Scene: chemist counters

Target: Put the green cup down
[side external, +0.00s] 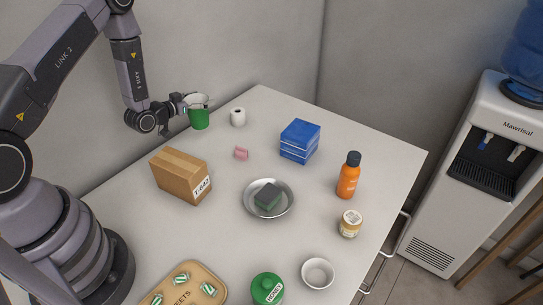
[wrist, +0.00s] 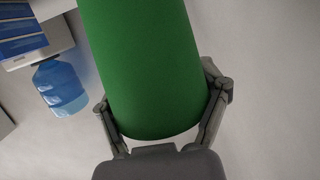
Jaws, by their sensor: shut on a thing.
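The green cup (side external: 199,119) is upright in my gripper (side external: 188,104) at the far left part of the white counter in the side view. The gripper is shut on the cup. The cup is near the counter's back edge, and I cannot tell whether its base touches the top or hangs above it. In the wrist view the green cup (wrist: 148,65) fills the middle, with a finger of my gripper (wrist: 160,118) on each side of it.
A white roll-like item (side external: 238,117) stands just right of the cup. A pink item (side external: 241,153), a cardboard box (side external: 181,175), blue boxes (side external: 300,141), a metal bowl (side external: 284,210) and an orange bottle (side external: 348,180) stand further off. Bare counter (side external: 340,140) shows at the back right.

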